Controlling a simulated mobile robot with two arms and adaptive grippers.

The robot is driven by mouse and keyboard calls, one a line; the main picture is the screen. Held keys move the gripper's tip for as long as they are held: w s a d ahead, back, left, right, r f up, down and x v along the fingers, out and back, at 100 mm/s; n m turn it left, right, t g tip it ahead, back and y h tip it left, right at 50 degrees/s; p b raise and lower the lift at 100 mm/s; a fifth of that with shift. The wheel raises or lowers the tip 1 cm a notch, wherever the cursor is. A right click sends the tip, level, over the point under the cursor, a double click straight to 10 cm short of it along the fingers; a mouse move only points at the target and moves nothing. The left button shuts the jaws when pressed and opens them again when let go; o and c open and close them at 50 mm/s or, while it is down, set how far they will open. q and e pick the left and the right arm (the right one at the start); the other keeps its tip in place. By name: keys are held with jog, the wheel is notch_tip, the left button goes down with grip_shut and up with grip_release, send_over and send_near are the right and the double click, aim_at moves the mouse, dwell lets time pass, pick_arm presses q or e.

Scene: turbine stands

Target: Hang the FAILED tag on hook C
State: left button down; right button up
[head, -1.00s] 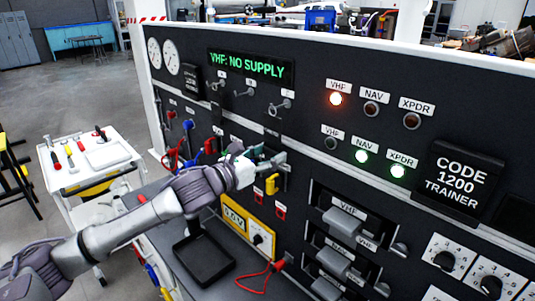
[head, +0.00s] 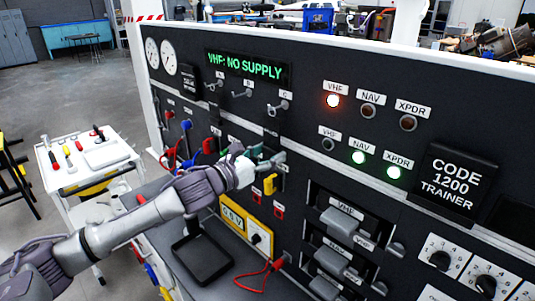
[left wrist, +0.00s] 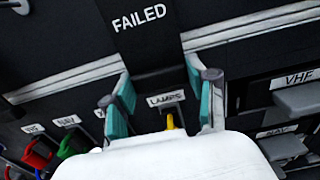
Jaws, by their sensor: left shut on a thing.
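The FAILED tag (left wrist: 142,40) is a black strip with white lettering. In the left wrist view its lower part lies between the two teal finger pads of my left gripper (left wrist: 162,95), which is shut on it. In the head view the left gripper (head: 269,158) is close to the black panel, and the dark tag (head: 271,130) rises above it, just below hook C (head: 277,108). I cannot tell whether the tag's top is on the hook. Hooks A (head: 214,86) and B (head: 242,93) look empty. My right gripper is not in view.
A yellow connector (head: 270,184), also in the left wrist view under the LAMPS label (left wrist: 167,100), is just below the gripper. Module handles (head: 340,221) jut out at the lower right. A black tray (head: 203,258) rests on the ledge below, beside a red cable (head: 256,278).

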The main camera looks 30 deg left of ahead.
pick_arm(q)
jog(key=shift+w+d, duration=0.1)
dwell(0.3)
jog(key=shift+c, duration=0.5)
grip_release()
jog(key=shift+f, duration=0.1)
jog(key=shift+b+v, duration=0.8)
jog(key=shift+v, duration=0.75)
jog(key=shift+s+a+f+b, duration=0.15)
jog(key=shift+s+a+b, duration=0.15)
jog(key=shift+s+b, duration=0.3)
jog(key=b+v, duration=0.2)
jog(key=shift+s, duration=0.35)
